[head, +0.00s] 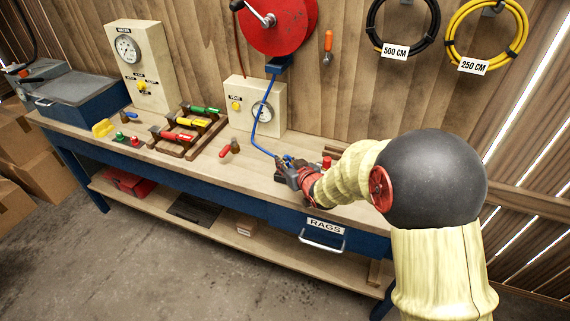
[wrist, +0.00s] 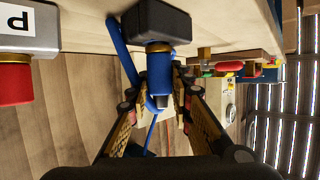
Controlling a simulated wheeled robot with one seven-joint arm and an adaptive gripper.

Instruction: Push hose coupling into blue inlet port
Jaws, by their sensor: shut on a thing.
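My gripper (head: 300,172) is low over the bench, above the RAGS drawer. A black block (wrist: 155,20) adjoins this piece at a narrow collar. The blue hose (head: 254,118) hangs from the red reel and runs to the gripper; it also passes between the fingers in the wrist view (wrist: 120,50).
A grey lettered block (wrist: 25,28) with a red knob (wrist: 15,85) stands to the left in the wrist view. A gauge box (head: 240,95) stands behind the gripper.

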